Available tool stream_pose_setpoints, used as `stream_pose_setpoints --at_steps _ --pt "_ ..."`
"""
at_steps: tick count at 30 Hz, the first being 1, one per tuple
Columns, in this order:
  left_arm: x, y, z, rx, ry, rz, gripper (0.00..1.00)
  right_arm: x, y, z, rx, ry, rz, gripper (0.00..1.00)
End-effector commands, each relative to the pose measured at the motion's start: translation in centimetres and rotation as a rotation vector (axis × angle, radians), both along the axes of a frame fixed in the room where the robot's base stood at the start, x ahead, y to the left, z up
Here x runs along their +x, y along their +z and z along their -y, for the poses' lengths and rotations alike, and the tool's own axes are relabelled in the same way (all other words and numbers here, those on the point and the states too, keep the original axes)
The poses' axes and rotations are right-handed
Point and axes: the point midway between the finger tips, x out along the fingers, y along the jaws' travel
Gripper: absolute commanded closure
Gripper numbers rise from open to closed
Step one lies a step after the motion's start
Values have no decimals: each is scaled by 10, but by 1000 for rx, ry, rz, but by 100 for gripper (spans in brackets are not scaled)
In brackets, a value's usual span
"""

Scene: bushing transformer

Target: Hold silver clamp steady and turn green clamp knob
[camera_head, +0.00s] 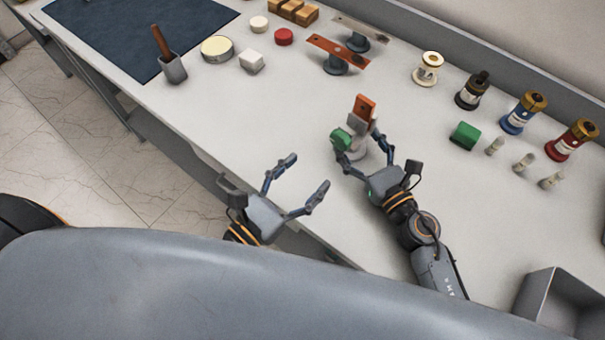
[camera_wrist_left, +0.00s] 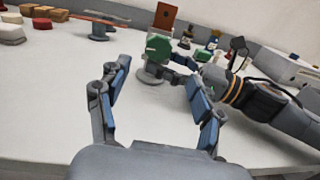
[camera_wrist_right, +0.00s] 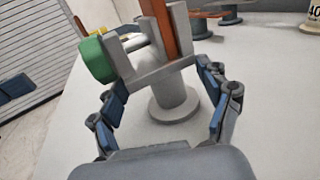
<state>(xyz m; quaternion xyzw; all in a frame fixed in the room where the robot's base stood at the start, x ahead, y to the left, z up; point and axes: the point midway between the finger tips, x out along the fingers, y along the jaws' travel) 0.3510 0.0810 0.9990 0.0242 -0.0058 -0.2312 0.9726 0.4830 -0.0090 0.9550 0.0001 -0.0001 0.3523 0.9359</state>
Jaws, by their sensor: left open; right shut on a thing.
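The silver clamp (camera_head: 357,148) stands upright on the table on a round base, with an orange-brown plate (camera_head: 364,107) upright in its jaws. The green clamp knob (camera_head: 341,139) is on the clamp's left side. In the right wrist view the silver clamp (camera_wrist_right: 172,95) is between my right gripper's fingers, with the green knob (camera_wrist_right: 98,60) to the left. My right gripper (camera_head: 366,158) is shut on the clamp's post. My left gripper (camera_head: 307,172) is open and empty, left of and nearer than the clamp, apart from the green knob, which shows ahead in the left wrist view (camera_wrist_left: 158,48).
Behind the clamp, another orange-brown bar (camera_head: 338,50) rests on a stand. A loose green block (camera_head: 465,135) and several bushings, including a red one (camera_head: 571,140), stand at right. A grey bin (camera_head: 560,300) is at front right.

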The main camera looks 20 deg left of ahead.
Motion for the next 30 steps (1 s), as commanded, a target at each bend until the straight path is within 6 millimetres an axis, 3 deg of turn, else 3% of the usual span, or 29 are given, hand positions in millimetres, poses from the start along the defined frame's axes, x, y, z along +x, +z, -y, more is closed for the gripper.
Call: stream_pose_setpoints --at_steps 10,18,23,30 --pt "-3 -1 -2 0 -1 -1 34 0 0 -1 0 1 0 81" --pt "-22 -5 -15 -9 -10 -5 34 0 0 0 0 1 0 81" --pt "-7 -4 -8 -12 -5 -3 34 0 0 -1 0 2 0 81" --pt "36 -3 15 -16 -6 -2 34 0 0 -1 0 2 0 81"
